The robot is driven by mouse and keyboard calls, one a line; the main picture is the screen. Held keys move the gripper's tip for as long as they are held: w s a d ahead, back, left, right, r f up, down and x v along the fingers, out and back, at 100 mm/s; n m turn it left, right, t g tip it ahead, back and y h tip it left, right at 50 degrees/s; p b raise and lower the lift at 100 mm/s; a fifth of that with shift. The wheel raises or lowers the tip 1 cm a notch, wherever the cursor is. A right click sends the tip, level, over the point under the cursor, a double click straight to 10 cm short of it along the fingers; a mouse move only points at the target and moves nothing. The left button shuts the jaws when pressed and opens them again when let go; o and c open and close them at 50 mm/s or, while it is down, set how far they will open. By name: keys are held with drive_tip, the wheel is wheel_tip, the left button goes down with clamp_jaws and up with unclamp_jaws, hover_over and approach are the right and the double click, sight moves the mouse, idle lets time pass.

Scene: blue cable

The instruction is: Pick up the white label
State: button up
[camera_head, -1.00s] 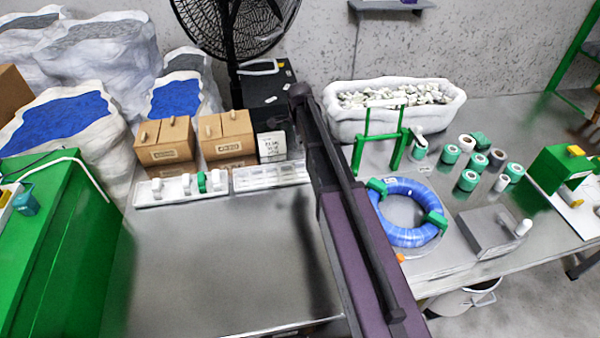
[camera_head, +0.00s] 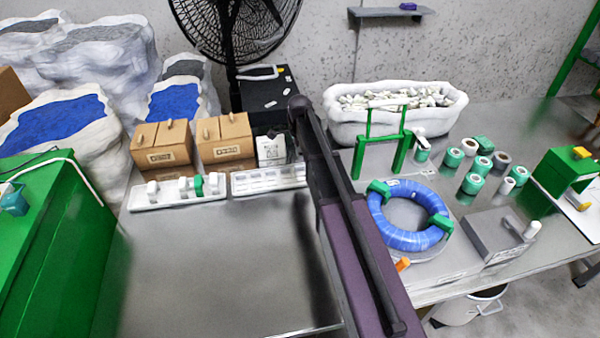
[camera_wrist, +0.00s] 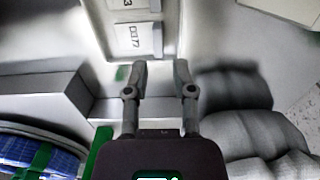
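White labels with dark print lie in a pale tray in the wrist view, the nearer one (camera_wrist: 133,38) just beyond my fingertips and another (camera_wrist: 126,4) at the top edge. The tray (camera_head: 268,190) shows in the head view at the back of the metal table, but its labels are too small to read there. My gripper (camera_wrist: 160,72) is open, its two dark fingers apart with nothing between them. The fingertips point at the tray's near edge, and I cannot tell their height above it. In the head view my arm hides most of the gripper.
A blue cable coil (camera_head: 408,239) lies to the right. The metal table's front (camera_head: 220,270) is clear.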

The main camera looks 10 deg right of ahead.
sight(300, 166)
drive_tip(key=shift+s+f+b, duration=0.15)
drive_tip(key=shift+f+b, duration=2.45)
clamp_jaws()
